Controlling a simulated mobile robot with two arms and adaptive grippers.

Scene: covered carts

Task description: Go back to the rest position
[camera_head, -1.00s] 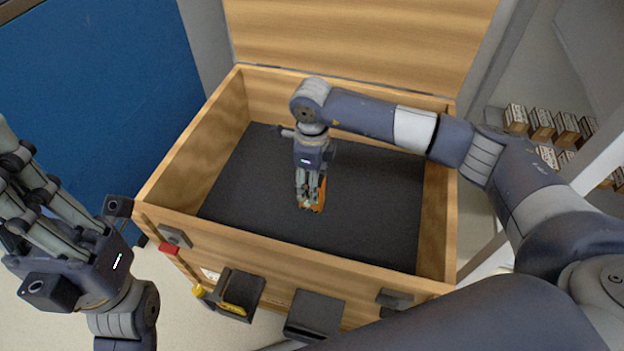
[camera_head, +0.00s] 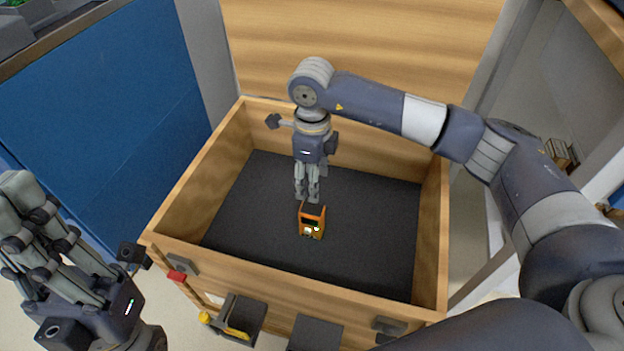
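My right gripper (camera_head: 306,198) points down inside the open wooden cart (camera_head: 300,285), just above and behind an orange and black device (camera_head: 312,222). The device stands on the dark floor of the cart box. A small gap shows between the fingers, which appear apart and empty. My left gripper (camera_head: 38,215) is at the left edge, outside the box, pointing up; its fingers overlap in this view and their opening is unclear.
The cart's raised wooden lid (camera_head: 360,45) stands behind. A blue panel (camera_head: 100,100) is at the left. Small dark holders with a yellow-handled tool (camera_head: 237,333) hang on the cart's front. The box floor around the device is clear.

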